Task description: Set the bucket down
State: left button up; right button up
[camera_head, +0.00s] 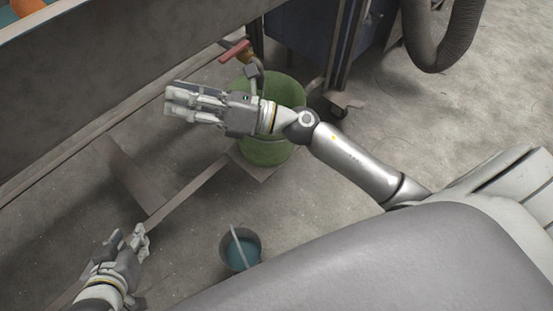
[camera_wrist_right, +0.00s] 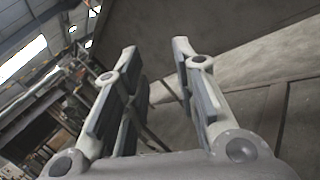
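A small dark bucket (camera_head: 257,240) with a teal interior and a thin pale bar or handle across its opening is at the lower middle of the head view. It appears to stand upright on the floor. A larger green bucket (camera_head: 268,152) is farther up, partly covered by my right arm. My left gripper (camera_head: 128,236) is at the lower left, left of the small bucket and apart from it, with its fingers spread. My right gripper (camera_head: 168,101) is left of the green bucket. In the right wrist view, its fingers (camera_wrist_right: 155,52) are apart with nothing between them.
A red-handled tap (camera_head: 235,51) is above the green bucket. A long grey trough-like wall (camera_head: 110,65) with metal supports runs along the upper left. A caster (camera_head: 340,111) and a thick grey hose (camera_head: 445,40) are at the upper right. Concrete floor (camera_head: 190,255) is clear between my left gripper and the small bucket.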

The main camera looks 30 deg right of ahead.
jog(key=d+f+m+t+h, duration=0.3)
jog(key=d+m+h, duration=0.45)
jog(key=m, duration=0.65)
jog(key=d+f+m+t+h, duration=0.2)
jog(key=d+m+t+h, duration=0.35)
jog(key=m, duration=0.85)
jog(key=s+f+m+g+h, duration=0.2)
jog(key=s+f+m+g, duration=0.9)
jog(key=f, duration=0.3)
jog(key=shift+s+a+f, duration=0.2)
jog(key=shift+s+a, duration=0.05)
jog(key=shift+s, duration=0.3)
